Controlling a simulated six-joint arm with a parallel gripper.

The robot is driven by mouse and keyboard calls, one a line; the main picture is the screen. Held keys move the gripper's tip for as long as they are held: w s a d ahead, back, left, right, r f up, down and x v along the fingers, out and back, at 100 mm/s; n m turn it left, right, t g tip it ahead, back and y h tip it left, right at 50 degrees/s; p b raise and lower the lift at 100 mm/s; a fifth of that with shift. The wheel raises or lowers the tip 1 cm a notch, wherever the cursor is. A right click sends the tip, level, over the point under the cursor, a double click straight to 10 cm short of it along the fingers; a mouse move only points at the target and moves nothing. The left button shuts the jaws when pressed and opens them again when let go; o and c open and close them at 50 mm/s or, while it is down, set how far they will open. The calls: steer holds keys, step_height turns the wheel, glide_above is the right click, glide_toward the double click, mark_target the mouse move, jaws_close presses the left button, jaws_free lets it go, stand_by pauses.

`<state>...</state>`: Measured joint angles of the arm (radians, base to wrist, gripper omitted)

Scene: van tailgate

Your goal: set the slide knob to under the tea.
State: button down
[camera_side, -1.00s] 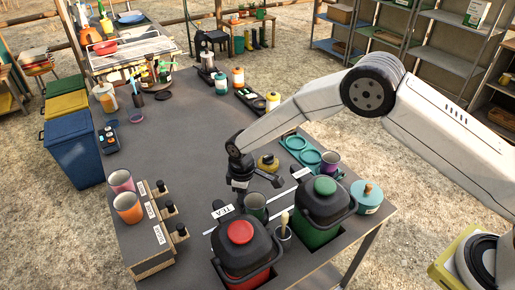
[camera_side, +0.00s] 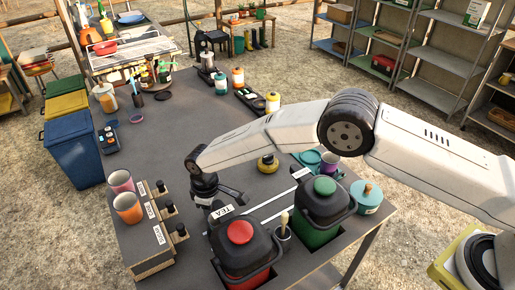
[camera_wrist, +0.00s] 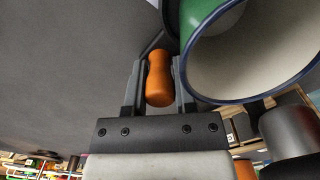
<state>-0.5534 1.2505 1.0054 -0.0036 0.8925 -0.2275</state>
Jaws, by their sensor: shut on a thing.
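In the wrist view, an orange slide knob (camera_wrist: 159,78) stands between the two fingers of my gripper (camera_wrist: 159,68), which is shut on it. A mug (camera_wrist: 250,50) with a green outside, pale inside and blue rim is close on the right. In the side view, my gripper (camera_side: 226,195) is low over the table, just behind the red-lidded urn (camera_side: 240,255) and its TEA label (camera_side: 221,212). The knob and mug are hidden there. A white rail line (camera_side: 278,206) runs from the TEA side toward the green-lidded urn (camera_side: 322,212).
A small holder with a pale-handled tool (camera_side: 284,225) is between the urns. A teal pot (camera_side: 367,196) is at right. The table's middle (camera_side: 190,125) is clear.

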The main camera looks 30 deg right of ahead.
steer(key=c, duration=0.7)
jaws_free()
steer(key=shift+a, duration=0.35)
steer(key=shift+d, duration=0.1)
steer(key=shift+r, duration=0.15)
steer(key=shift+r, duration=3.8)
